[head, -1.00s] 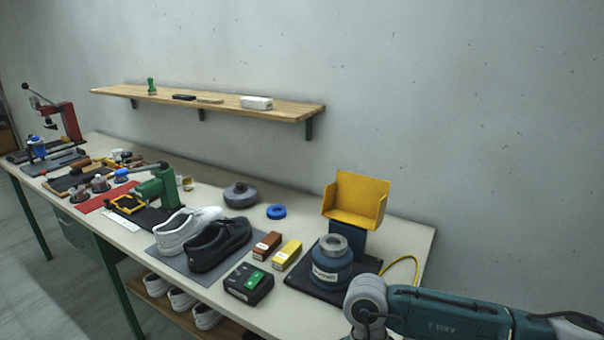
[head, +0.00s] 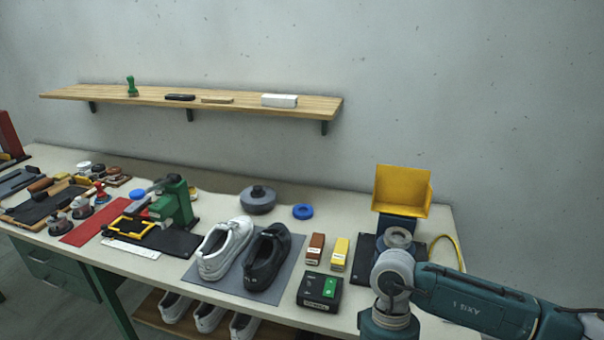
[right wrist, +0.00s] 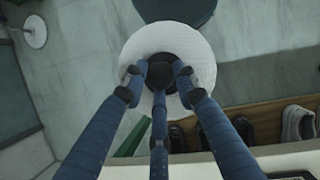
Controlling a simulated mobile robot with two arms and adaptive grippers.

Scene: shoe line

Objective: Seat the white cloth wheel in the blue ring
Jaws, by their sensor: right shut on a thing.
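The white cloth wheel (right wrist: 148,40) is a round white disc with a dark hub, seen in the right wrist view. My right gripper (right wrist: 160,77) is shut on it at the hub, with its blue fingers around the middle. It is held over the floor in front of the bench. The blue ring (head: 302,211) lies flat on the bench towards the back, right of a dark grey round piece and apart from the gripper. My right arm shows at the lower right of the head view, but its gripper is out of that picture. My left gripper is not in view.
A white shoe (head: 226,247) and a black shoe (head: 267,259) stand on a grey mat in front of the ring. The grey round piece (head: 258,201), brown box (head: 315,248) and yellow box (head: 340,253) are near. A yellow bin (head: 402,190) stands at the right.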

